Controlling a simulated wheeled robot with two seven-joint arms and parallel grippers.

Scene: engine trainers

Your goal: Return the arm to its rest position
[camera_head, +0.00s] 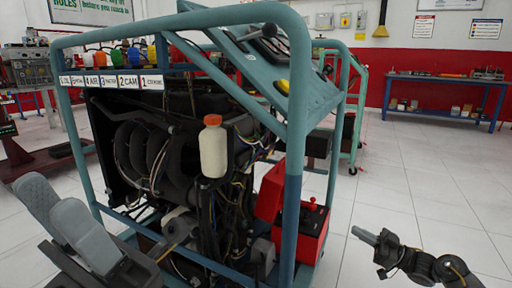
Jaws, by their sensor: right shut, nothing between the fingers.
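My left gripper (52,197) is at the lower left, in front of the engine trainer's frame. Its two grey fingers stand apart with nothing seen between them. My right gripper (362,236) is at the lower right, over the white floor. Its fingers are together and hold nothing. The engine trainer (296,150) has a teal tube frame around a dark engine. A white bottle with an orange cap (213,150) sits upright at the front of the engine.
A red box (313,232) is low at the trainer's right side. A blue workbench (445,82) stands along the right wall, and another trainer (345,95) stands behind. A dark red stand (50,160) is at left. White floor (420,180) is clear at right.

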